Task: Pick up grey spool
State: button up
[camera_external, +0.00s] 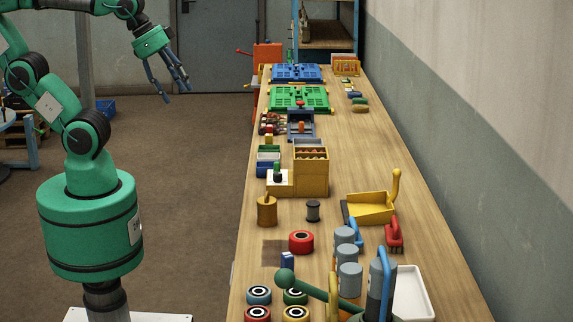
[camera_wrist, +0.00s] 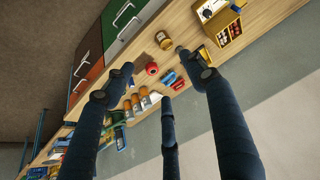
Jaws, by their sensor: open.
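The grey spool (camera_external: 313,211) stands upright on the long wooden bench, right of a mustard-yellow cylinder (camera_external: 267,211) and behind a red roll (camera_external: 301,242). My gripper (camera_external: 176,88) is open and empty, raised over the floor left of the bench and well apart from the spool. In the wrist view my blue fingers (camera_wrist: 165,82) are spread wide with nothing between them. The yellow cylinder (camera_wrist: 163,40) and red roll (camera_wrist: 151,68) also show there. The spool is hard to make out there, near the right fingertip.
A yellow wooden box (camera_external: 311,172) stands behind the spool. A yellow dustpan (camera_external: 372,208) and red brush (camera_external: 394,235) lie to its right. Grey cans (camera_external: 348,257), several coloured rolls (camera_external: 258,295) and a white tray (camera_external: 415,295) fill the near end. The wall bounds the right side.

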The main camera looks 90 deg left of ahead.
jog(key=n+g+p, duration=0.1)
jog(key=n+g, duration=0.4)
jog(key=g, duration=0.1)
send_over(313, 203)
notch_tip(313, 203, down, 25)
jog(key=shift+d, duration=0.15)
jog(key=shift+s+f, duration=0.1)
jog(key=shift+f, duration=0.05)
jog(key=shift+f+b, duration=0.4)
jog(key=shift+f, duration=3.8)
